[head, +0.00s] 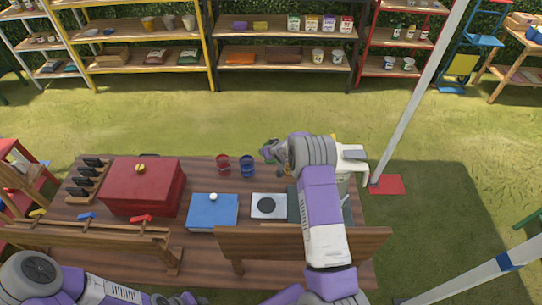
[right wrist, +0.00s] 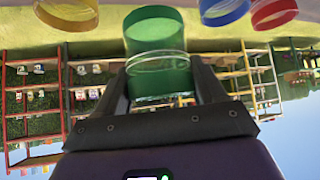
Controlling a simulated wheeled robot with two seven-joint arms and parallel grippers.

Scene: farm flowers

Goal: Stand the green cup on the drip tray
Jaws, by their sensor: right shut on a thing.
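The green cup (right wrist: 157,75) is between the fingers of my right gripper (right wrist: 160,88) in the right wrist view. In the head view the right gripper (head: 273,151) is at the table's far edge, right of the blue cup (head: 247,166), with a little green showing. A dark flat panel (head: 293,204) shows beside my right forearm, partly hidden; I cannot tell whether it is the drip tray. A white machine (head: 350,163) stands behind the forearm, mostly covered. My left gripper (head: 182,299) is at the bottom edge, cut off, its jaws unclear.
A red cup (head: 223,165) stands left of the blue one. A yellow cup (right wrist: 67,11) shows in the right wrist view. A blue box (head: 213,211), a white plate with a black disc (head: 268,206) and a red chest (head: 143,187) occupy the table. A wooden rail (head: 240,241) runs in front.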

